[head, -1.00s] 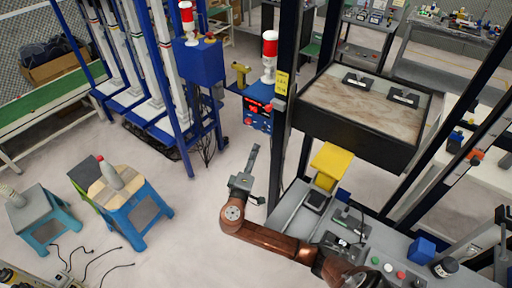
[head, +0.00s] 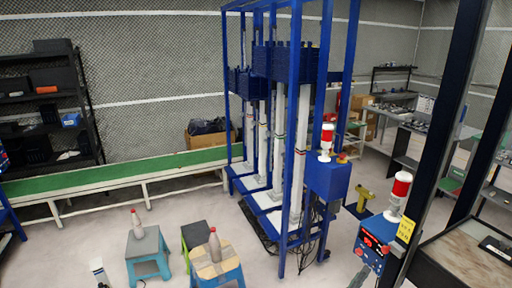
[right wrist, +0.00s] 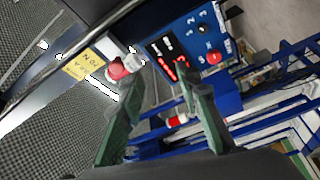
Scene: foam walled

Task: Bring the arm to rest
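In the head view only a thin grey part of my right gripper (head: 360,277) shows, at the bottom edge, right of centre. In the right wrist view both fingers of my right gripper (right wrist: 160,90) stand apart with nothing between them, so it is open and empty. Behind the fingers are a blue control box (right wrist: 185,45) with red digits and a red-and-white lamp (right wrist: 118,70). I cannot tell how far they are from the fingers. Most of my right arm is out of the head view.
A blue frame with white columns (head: 278,140) stands in the middle. The blue control box (head: 375,240) and a dark post (head: 440,150) stand at the right. Stools with bottles (head: 137,225) stand at the lower left. A green-topped bench (head: 130,172) runs behind.

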